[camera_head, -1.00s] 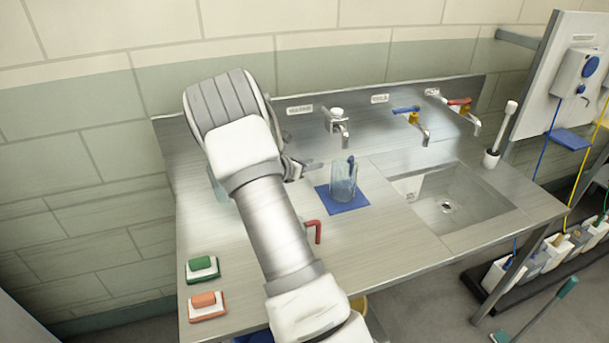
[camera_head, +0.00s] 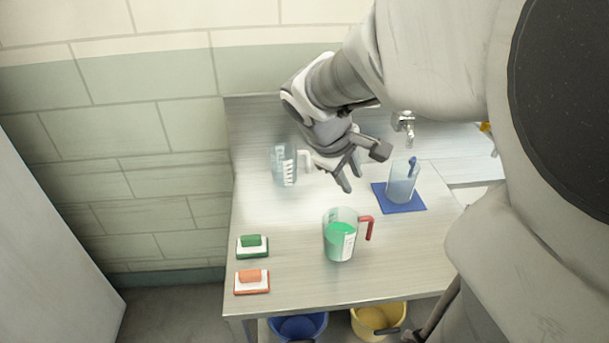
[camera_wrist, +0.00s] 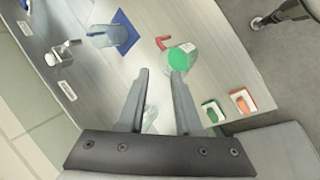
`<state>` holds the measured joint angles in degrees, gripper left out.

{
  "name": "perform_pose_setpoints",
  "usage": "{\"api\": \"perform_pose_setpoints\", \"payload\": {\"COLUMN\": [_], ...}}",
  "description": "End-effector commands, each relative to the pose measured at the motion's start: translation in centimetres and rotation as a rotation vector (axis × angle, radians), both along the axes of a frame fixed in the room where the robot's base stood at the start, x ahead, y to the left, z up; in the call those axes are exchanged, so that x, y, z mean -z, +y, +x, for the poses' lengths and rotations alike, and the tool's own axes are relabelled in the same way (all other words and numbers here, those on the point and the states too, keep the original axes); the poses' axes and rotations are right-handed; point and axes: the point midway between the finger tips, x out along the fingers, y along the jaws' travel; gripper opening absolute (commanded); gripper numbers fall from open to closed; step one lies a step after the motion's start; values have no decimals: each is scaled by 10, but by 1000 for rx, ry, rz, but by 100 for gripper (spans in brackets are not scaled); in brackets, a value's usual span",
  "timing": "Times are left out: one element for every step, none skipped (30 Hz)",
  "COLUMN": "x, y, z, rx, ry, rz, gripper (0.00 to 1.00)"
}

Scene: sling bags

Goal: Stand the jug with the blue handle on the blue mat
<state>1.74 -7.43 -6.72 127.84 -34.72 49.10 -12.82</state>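The clear jug (camera_head: 402,186) with the blue handle (camera_head: 412,166) stands upright on the blue mat (camera_head: 415,206), handle toward the back. In the wrist view the jug (camera_wrist: 106,36) and the mat (camera_wrist: 126,24) show at the upper left. My gripper (camera_head: 350,172) is left of the mat, above the counter and apart from the jug. The wrist view shows my gripper (camera_wrist: 160,72) with its two fingers apart and nothing held between the tips.
A jug of green liquid (camera_head: 339,240) with a red handle stands in front. A clear jug (camera_head: 284,166) with a pale handle stands left, close to my gripper. Green (camera_head: 252,246) and orange (camera_head: 252,281) brushes lie front left. Buckets (camera_head: 378,319) stand below.

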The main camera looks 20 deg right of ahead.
Motion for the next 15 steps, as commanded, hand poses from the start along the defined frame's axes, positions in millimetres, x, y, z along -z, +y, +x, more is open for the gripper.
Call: {"api": "perform_pose_setpoints", "payload": {"x": [-25, -27, -29, -31, -33, -35, -36, -37, -38, -39, -39, -39, -39, -40, -40], "y": [19, 27, 39, 47, 56, 66, 74, 82, 93, 100, 107, 116, 122, 127, 133], "z": [-10, -17, -25, -32, -39, -47, -54, -60, -68, -74, -80, -86, -91, -94, -99], "rx": [19, 37, 63, 83, 102, 127, 147, 164, 186, 200, 215, 232, 242, 253, 265], "ry": [-102, -126, -157, -179, -201, -229, -250, -269, -289, -305, -318, -335, -345, -355, -365], "rz": [50, 82, 128, 162, 196, 240, 276, 309, 352, 385, 415, 452, 477, 501, 528], "gripper": [33, 33, 33, 33, 33, 33, 33, 33, 33, 33, 33, 33, 33, 33, 33]}}
